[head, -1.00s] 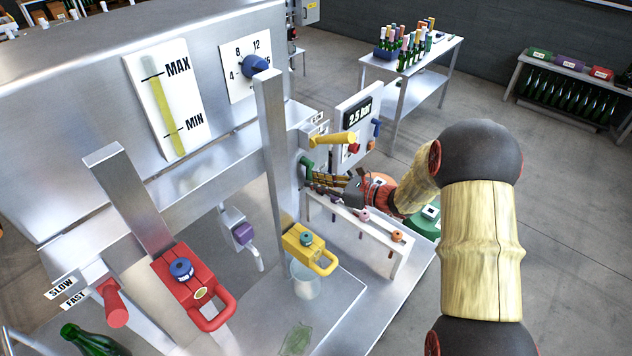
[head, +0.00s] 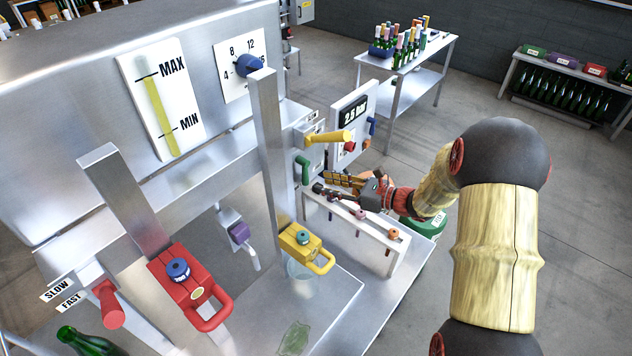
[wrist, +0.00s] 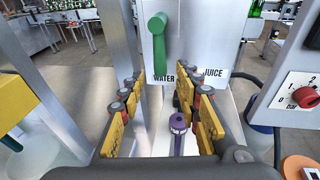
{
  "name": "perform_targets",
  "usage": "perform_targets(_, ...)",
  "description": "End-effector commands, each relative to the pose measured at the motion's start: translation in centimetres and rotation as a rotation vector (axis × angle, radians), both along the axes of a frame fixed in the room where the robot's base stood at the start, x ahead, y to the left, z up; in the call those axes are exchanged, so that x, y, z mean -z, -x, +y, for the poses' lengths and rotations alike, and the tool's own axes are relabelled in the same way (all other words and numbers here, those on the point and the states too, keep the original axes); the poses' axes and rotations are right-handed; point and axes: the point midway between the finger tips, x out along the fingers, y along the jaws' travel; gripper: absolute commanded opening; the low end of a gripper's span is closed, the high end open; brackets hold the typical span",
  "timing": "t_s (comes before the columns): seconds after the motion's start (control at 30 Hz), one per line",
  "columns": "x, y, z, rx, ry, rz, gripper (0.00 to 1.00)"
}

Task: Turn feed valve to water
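The feed valve has a green handle, seen in the head view (head: 302,168) and upright in the wrist view (wrist: 159,45). It hangs almost straight down, its lower end at the WATER label (wrist: 164,79). The JUICE label (wrist: 213,73) is to its right. My gripper (head: 328,184) is just right of and below the handle in the head view. In the wrist view my gripper (wrist: 161,88) has its yellow-padded fingers spread apart with nothing held between them. The handle is beyond the fingertips and appears clear of them.
A yellow lever (head: 328,138) and a panel with a red knob (wrist: 302,96) are close by. A steel post (head: 268,160) stands left of my gripper. A white rack (head: 352,222) with small coloured pieces is below it. A purple-topped item (wrist: 178,124) shows between the fingers.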

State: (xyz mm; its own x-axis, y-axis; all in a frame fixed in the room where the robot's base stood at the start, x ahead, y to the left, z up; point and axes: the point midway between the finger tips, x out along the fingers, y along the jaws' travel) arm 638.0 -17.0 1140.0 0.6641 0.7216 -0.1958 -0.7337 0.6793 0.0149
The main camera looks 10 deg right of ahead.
Motion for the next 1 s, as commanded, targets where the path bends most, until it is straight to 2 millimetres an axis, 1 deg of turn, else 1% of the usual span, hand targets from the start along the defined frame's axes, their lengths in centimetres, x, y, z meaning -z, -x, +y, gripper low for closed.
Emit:
perform_targets(0.03,-0.2,0.7,-0.9,0.003,0.000,0.000,0.33)
perform_targets(0.13,-0.6,1.9,-2.3,0.004,0.000,0.000,0.33)
perform_targets(0.23,-0.9,2.9,-3.3,0.002,0.000,-0.001,0.33)
perform_targets(0.37,-1.0,3.8,-4.1,0.000,0.001,0.001,0.33)
perform_targets(0.53,-1.2,4.1,-4.4,-0.001,-0.001,0.001,0.33)
perform_targets(1.0,-1.1,4.1,-4.4,-0.003,0.007,-0.006,0.33)
